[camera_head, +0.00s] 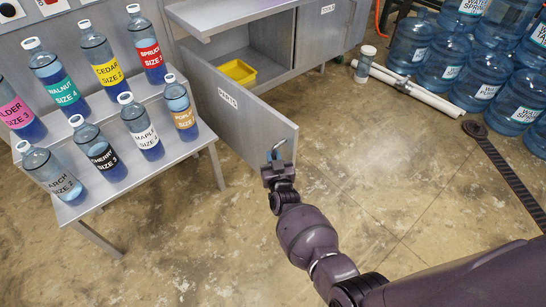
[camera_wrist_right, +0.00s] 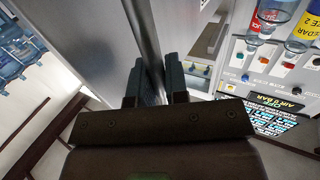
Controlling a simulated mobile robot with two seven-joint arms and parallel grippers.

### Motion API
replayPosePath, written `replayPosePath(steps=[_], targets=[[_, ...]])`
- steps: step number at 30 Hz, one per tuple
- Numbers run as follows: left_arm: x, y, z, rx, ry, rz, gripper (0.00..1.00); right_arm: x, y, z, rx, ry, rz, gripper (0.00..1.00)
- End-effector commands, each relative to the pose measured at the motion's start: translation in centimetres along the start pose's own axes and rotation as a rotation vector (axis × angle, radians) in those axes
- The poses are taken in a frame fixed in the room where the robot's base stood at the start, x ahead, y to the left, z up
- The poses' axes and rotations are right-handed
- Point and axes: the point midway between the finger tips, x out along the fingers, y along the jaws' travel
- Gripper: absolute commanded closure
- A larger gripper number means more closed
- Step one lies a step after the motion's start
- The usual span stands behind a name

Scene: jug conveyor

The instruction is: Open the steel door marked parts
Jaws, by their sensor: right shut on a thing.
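The steel door marked PARTS (camera_head: 232,112) stands swung out from the grey cabinet, its label on the face toward the bottle stand. The opening behind it shows a yellow bin (camera_head: 238,71) inside. My right gripper (camera_head: 277,158) is at the door's free edge, near its upper corner. In the right wrist view the two fingers (camera_wrist_right: 158,82) lie on either side of the door's thin edge (camera_wrist_right: 146,35), shut on it. The exact contact at the fingertips, and whether a handle is there, is hard to tell. My left gripper is not in view.
A stepped metal stand (camera_head: 190,145) with several labelled bottles stands left of the door. A second door marked TOOLS (camera_head: 325,30) is closed. The concrete floor (camera_head: 190,235) in front is mostly clear.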

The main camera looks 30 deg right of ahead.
Motion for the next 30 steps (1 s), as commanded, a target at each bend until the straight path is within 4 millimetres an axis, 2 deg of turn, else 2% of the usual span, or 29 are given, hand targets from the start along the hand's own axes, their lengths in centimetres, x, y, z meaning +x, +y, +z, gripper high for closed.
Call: replayPosePath(steps=[1,8,9,14,30], targets=[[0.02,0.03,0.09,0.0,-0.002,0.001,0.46,-0.29,0.15,0.51,-0.001,-0.008,0.001,1.0],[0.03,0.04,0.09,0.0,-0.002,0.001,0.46,-0.34,0.24,0.58,-0.001,-0.009,0.003,1.0],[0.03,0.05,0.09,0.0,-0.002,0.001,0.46,-0.35,0.25,0.6,-0.001,-0.009,0.003,0.84],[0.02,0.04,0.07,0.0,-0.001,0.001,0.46,-0.28,0.23,0.49,-0.001,-0.007,0.003,0.61],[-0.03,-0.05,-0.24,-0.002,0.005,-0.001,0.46,-0.4,0.3,0.11,-0.001,-0.002,0.001,0.61]])
